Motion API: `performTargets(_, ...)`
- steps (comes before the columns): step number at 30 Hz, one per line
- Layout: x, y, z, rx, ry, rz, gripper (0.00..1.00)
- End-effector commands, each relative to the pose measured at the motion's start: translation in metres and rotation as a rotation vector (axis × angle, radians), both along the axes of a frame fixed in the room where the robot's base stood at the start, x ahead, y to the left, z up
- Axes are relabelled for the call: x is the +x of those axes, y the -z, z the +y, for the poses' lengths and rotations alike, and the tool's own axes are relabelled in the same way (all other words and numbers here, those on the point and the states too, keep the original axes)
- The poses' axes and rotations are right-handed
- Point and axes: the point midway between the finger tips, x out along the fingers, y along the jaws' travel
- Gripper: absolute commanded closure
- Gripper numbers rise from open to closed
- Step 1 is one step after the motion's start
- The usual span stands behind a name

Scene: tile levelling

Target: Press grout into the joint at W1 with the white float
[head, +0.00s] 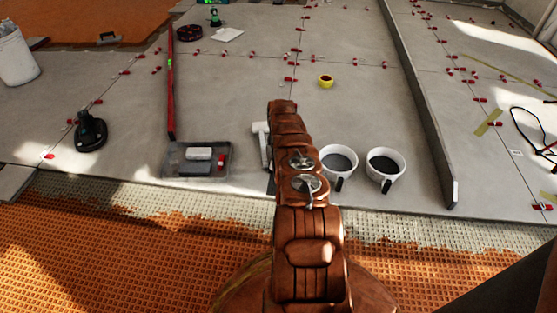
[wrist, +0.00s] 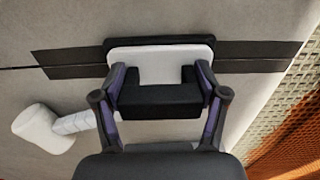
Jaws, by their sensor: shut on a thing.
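In the wrist view my gripper (wrist: 160,80) is shut on a float with a black handle (wrist: 160,101), a white body (wrist: 155,54) and a dark pad edge (wrist: 160,41). The float lies across a tile joint (wrist: 14,69) with dark tape strips (wrist: 60,57) along both sides. The stretch of joint under the float is hidden, and I cannot tell whether the pad touches the tile. No W1 label is readable. In the head view my arm hides the gripper and float.
A white mallet (wrist: 42,128) lies left of the float. In the head view, a grey tray (head: 222,172) holding blocks stands left, and two white buckets (head: 338,148) (head: 401,158) stand right of my arm. An orange mat (head: 140,250) lies in front.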

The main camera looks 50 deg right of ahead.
Motion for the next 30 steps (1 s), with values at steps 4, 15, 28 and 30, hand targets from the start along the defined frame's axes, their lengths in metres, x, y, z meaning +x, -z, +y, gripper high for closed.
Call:
performTargets(4, 0.002, 0.003, -0.003, -0.001, 0.000, -0.001, 0.72)
performTargets(15, 0.007, 0.004, -0.010, -0.001, 0.001, -0.002, 0.72)
performTargets(28, 0.010, 0.003, -0.016, -0.001, 0.000, -0.001, 0.72)
performTargets(30, 0.010, 0.003, -0.016, 0.000, 0.000, 0.000, 0.72)
